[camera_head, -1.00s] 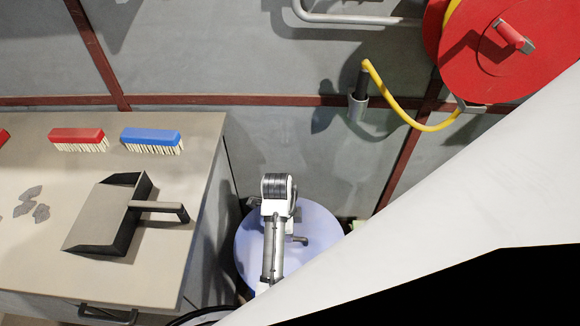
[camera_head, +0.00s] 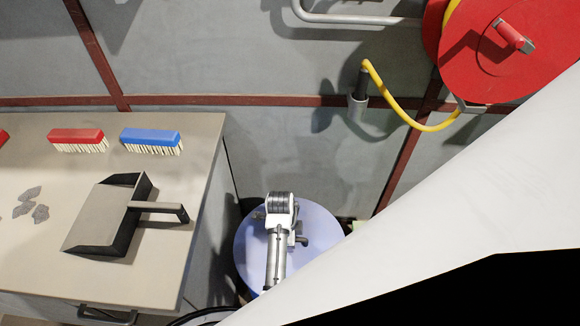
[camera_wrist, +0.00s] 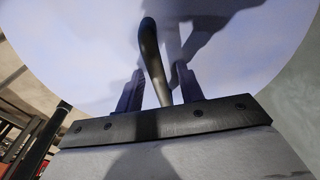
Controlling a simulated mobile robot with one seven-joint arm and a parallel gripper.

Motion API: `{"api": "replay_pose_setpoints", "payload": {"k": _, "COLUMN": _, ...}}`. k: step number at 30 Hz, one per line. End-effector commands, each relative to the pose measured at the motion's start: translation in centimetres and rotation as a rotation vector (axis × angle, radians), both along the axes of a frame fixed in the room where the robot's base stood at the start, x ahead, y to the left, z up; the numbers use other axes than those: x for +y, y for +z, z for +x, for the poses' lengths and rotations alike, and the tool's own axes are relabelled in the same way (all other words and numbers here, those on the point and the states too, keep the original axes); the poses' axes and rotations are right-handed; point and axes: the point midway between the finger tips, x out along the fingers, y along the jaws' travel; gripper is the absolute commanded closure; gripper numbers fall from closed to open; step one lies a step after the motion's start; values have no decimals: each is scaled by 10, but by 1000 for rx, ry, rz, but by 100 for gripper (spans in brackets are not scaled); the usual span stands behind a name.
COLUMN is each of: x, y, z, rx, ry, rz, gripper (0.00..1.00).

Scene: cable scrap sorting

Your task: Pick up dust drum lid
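The dust drum lid (camera_head: 323,228) is a round, pale blue-lavender disc at the lower middle of the head view, partly hidden by my arm. In the wrist view the lid (camera_wrist: 80,50) fills most of the picture. Its dark bar handle (camera_wrist: 151,55) stands out towards the camera. My gripper (camera_wrist: 159,70) is open, with one finger on each side of the handle. A gap shows between the handle and the right finger; contact on the left is unclear. In the head view the fingers are hard to make out behind the wrist.
A workbench (camera_head: 205,215) stands left of the lid, bearing a dustpan (camera_head: 105,218), a red brush (camera_head: 77,138), a blue brush (camera_head: 151,139) and grey scraps (camera_head: 40,212). A grey wall is behind. A red reel (camera_head: 510,50) with yellow hose hangs upper right.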

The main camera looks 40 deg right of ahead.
Motion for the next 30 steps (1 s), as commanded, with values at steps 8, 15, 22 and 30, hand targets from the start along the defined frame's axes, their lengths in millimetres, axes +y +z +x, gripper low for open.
{"api": "replay_pose_setpoints", "payload": {"k": 8, "x": 0, "y": -3, "z": 0, "rx": 0, "ry": 0, "rz": 0, "gripper": 62}}
{"api": "replay_pose_setpoints", "payload": {"k": 15, "x": 0, "y": -5, "z": 0, "rx": -1, "ry": 0, "rz": -1, "gripper": 62}}
{"api": "replay_pose_setpoints", "payload": {"k": 22, "x": 0, "y": -5, "z": 0, "rx": 0, "ry": 0, "rz": 0, "gripper": 76}}
{"api": "replay_pose_setpoints", "payload": {"k": 30, "x": 0, "y": -5, "z": 0, "rx": 0, "ry": 0, "rz": 0, "gripper": 100}}
